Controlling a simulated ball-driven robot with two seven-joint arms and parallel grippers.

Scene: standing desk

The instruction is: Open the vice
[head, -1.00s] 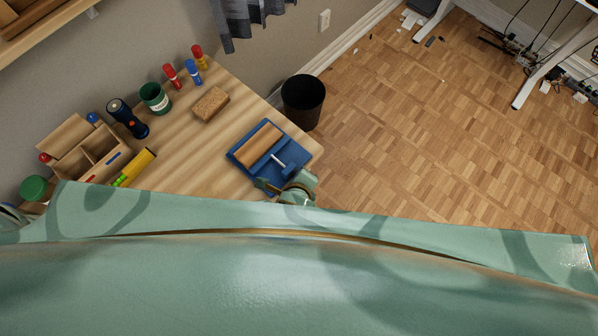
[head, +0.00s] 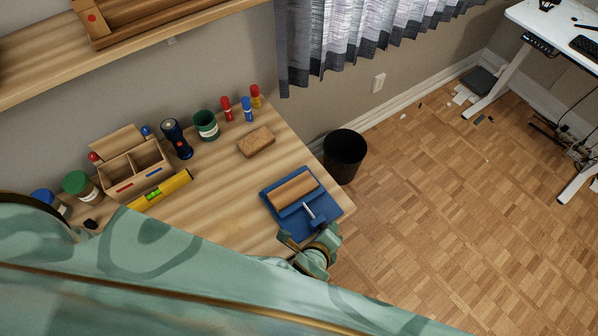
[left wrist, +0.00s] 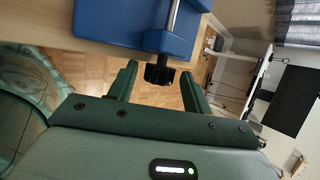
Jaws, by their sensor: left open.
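The blue vice (head: 273,205) sits at the right front corner of the wooden desk. A wooden block (head: 295,188) lies in it, and a pale screw rod (head: 308,211) runs toward its front jaw. In the left wrist view the blue vice (left wrist: 115,22) fills the top, with a dark knob (left wrist: 159,74) at its near end. My left gripper (head: 308,238) is at the vice's front edge. In the wrist view its open fingers (left wrist: 157,84) stand on either side of the knob, with gaps showing. My right gripper is not in view.
A cork-coloured block (head: 256,142), markers, a green cup (head: 206,126), a flashlight (head: 175,139), a yellow level (head: 160,191) and a wooden organizer (head: 120,182) stand on the desk. A black bin (head: 345,157) stands on the floor beyond the right edge. The desk middle is clear.

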